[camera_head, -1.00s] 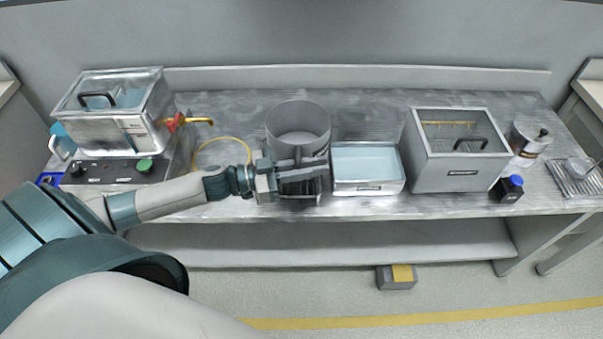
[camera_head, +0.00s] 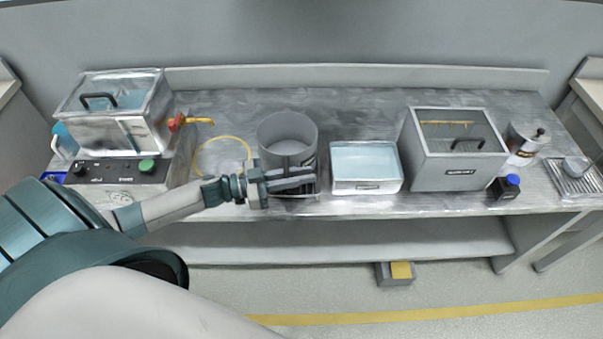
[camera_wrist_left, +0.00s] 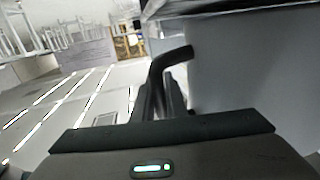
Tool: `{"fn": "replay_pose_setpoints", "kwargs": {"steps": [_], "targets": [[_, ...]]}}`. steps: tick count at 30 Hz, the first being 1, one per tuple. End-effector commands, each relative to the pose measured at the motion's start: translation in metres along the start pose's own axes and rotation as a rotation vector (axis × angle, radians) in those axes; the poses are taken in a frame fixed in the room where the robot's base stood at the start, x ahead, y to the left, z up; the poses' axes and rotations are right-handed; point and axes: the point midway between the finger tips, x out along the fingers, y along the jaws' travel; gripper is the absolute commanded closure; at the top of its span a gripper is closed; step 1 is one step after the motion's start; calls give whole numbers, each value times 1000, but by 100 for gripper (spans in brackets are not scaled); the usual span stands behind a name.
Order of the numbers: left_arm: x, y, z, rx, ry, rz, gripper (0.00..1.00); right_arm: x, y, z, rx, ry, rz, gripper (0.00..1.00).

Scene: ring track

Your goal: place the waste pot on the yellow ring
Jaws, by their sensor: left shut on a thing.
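The waste pot (camera_head: 287,127) is a grey, open-topped cylinder on the bench, just right of the yellow ring (camera_head: 249,148). The ring is a thin outline on the bench top, and the pot stands apart from it or at its right edge. My left gripper (camera_head: 292,182) is at the pot's front, shut on its handle. In the left wrist view the dark bent handle (camera_wrist_left: 172,58) rises between the fingers, beside a large grey surface, likely the pot wall. Whether the pot is clear of the bench I cannot tell. My right gripper is not in view.
A water tray (camera_head: 366,185) stands close right of the pot, then a grey lidded box (camera_head: 455,178). Left of the ring are a glass-lidded tank with a red-and-yellow tap (camera_head: 178,122) and a control panel (camera_head: 118,172). The bench behind the pot is clear.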

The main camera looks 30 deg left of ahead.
Motion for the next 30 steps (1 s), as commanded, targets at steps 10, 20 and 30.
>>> {"fn": "replay_pose_setpoints", "kwargs": {"steps": [10, 20, 30], "targets": [[0, 0, 2, 3, 1, 0, 100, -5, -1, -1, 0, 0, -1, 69], [0, 0, 6, 1, 0, 0, 69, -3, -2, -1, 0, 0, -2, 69], [0, 0, 6, 1, 0, 0, 69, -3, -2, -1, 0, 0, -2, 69]]}}
